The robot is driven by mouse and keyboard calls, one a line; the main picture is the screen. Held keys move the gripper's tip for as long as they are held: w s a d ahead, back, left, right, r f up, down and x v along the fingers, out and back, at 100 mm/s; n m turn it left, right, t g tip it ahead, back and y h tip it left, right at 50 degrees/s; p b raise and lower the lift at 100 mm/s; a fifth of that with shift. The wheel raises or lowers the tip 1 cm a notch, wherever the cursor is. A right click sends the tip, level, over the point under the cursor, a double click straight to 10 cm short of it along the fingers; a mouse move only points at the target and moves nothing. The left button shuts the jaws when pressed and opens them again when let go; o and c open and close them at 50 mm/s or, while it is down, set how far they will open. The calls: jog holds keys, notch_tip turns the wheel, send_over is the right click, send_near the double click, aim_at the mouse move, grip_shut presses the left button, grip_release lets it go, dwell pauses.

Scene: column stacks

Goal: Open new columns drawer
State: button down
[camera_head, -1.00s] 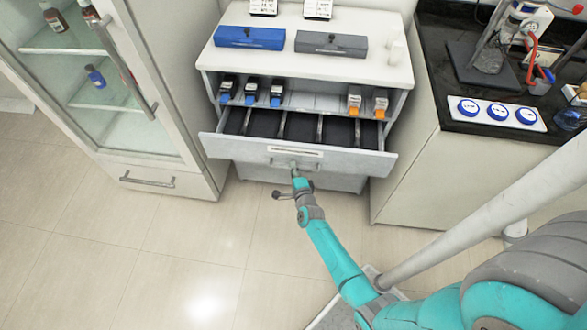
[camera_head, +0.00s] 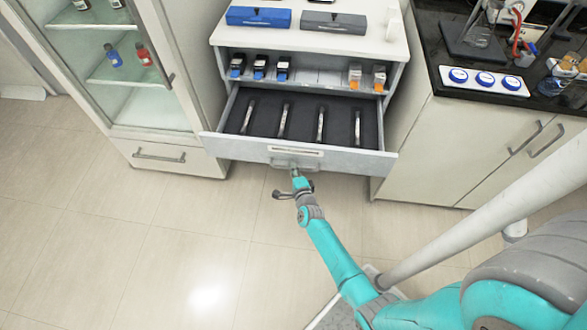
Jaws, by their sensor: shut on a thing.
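The columns drawer (camera_head: 236,147) is pulled well out of the white cabinet (camera_head: 392,48), below its open shelf. Inside, several slim light columns lie apart on a dark liner (camera_head: 303,121). A grey handle (camera_head: 284,163) and a label strip (camera_head: 296,150) are on the drawer front. My gripper (camera_head: 295,173) is at the handle and shut on it; the fingertips are small and partly hidden by my wrist.
Several black-and-blue and orange-tipped items stand on the shelf (camera_head: 315,77) above the drawer. A blue case (camera_head: 258,17) and a grey case (camera_head: 335,22) lie on the cabinet top. A glass-door cabinet (camera_head: 185,90) stands left, a dark-topped counter (camera_head: 430,60) right. The floor (camera_head: 180,240) in front is clear.

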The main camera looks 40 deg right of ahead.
jog(key=c, duration=1.2)
grip_release()
jog(key=v, duration=1.2)
jog(key=s+a+r+n+t+y, duration=0.1)
jog(key=s+a+r+n+y, duration=0.1)
jog(key=s+a+r+n, duration=0.5)
jog(key=s+a+r+n+y, duration=0.2)
jog(key=s+a+n, duration=0.3)
jog(key=s, duration=0.5)
jog(key=s+a+r+n+y, duration=0.1)
jog(key=s+a+r+n, duration=0.2)
jog(key=s+r+n, duration=0.3)
jog(key=s+a+r+n+y, duration=0.2)
jog(key=s+r+n, duration=0.4)
jog(key=r, duration=0.7)
jog(key=shift+s+a+n+y, duration=0.3)
jog(key=shift+a+n, duration=0.1)
jog(key=shift+a, duration=0.1)
